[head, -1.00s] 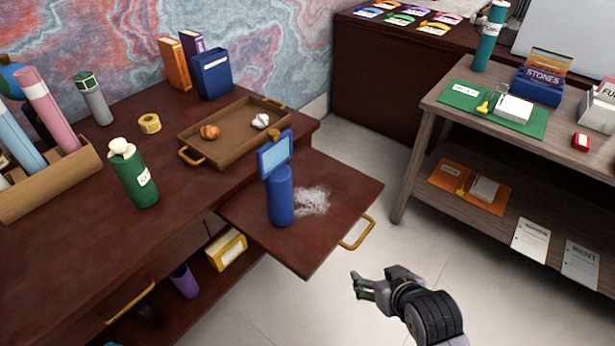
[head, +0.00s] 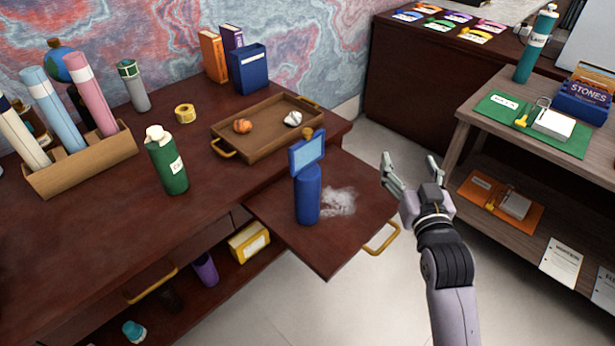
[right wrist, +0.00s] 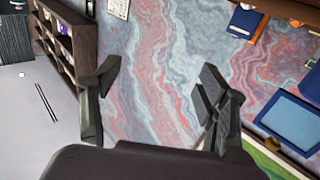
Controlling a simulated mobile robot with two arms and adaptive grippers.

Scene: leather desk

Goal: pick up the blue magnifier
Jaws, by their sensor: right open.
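A blue rectangular frame with a light-blue pane, which looks like the blue magnifier (head: 307,150), stands upright at the top of a blue cylinder (head: 307,197). Whether it sits in the cylinder or is joined to it, I cannot tell. The cylinder stands on a pulled-out board (head: 290,240) of the dark desk. The frame also seems to show at the right edge of the right wrist view (right wrist: 296,118). My right gripper (head: 411,163) is open and empty, to the right of the magnifier and apart from it. My left gripper is out of view.
A pale patch (head: 341,201) lies on the board beside the cylinder. A wooden tray (head: 263,146) sits on the desk (head: 110,240) behind the board. A green bottle (head: 167,160) stands to its left. A grey wooden shelf unit (head: 468,118) stands right of my right arm.

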